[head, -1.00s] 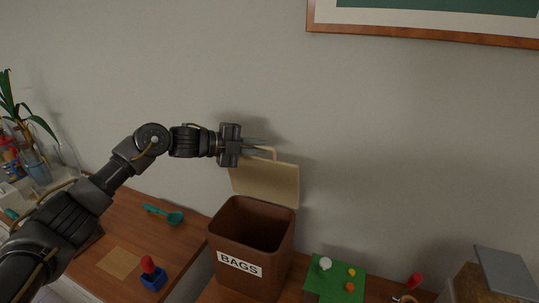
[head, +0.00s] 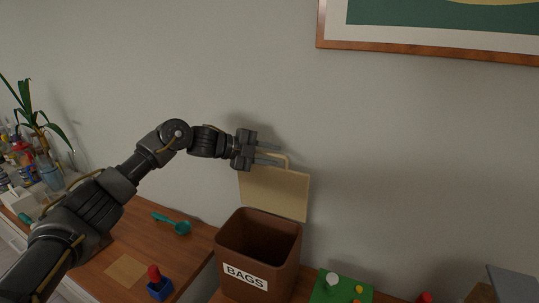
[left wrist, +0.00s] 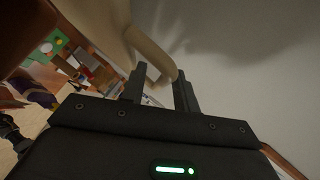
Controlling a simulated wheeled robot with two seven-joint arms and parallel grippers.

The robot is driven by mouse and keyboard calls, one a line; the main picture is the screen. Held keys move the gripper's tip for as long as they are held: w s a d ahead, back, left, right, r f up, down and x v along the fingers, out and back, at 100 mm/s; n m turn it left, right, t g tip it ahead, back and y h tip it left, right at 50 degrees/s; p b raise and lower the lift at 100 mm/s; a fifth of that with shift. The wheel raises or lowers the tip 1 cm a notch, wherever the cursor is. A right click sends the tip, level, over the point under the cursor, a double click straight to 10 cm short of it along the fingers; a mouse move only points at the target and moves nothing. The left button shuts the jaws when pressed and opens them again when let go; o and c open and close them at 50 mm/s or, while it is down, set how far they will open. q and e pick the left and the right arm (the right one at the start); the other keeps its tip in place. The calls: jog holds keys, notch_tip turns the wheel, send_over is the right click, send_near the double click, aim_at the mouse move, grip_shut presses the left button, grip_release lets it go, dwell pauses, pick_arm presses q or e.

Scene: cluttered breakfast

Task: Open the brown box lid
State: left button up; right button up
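The brown box (head: 258,262), labelled BAGS, stands on the wooden counter with its top uncovered and its dark inside showing. Its tan lid (head: 275,192) stands up at the back edge, near the wall, with a loop handle (head: 287,160) at its top. My left gripper (head: 281,153) is at the top of the lid beside the handle. Its two fingers are apart. In the left wrist view the pale handle (left wrist: 150,50) curves just past the open fingers (left wrist: 161,88); I cannot tell whether they touch it.
A teal scoop (head: 178,225), a tan square (head: 126,271) and a red-and-blue object (head: 158,285) lie left of the box. A green board (head: 328,294) with small knobs is at its right. A framed picture (head: 430,50) hangs on the wall above.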

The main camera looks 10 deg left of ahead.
pick_arm(q)
jog(key=shift+s+a+r+b, duration=0.1)
jog(key=shift+s+a+b, duration=0.05)
jog(key=shift+a+b, duration=0.3)
jog(key=b+v, duration=0.4)
jog(key=v, duration=0.6)
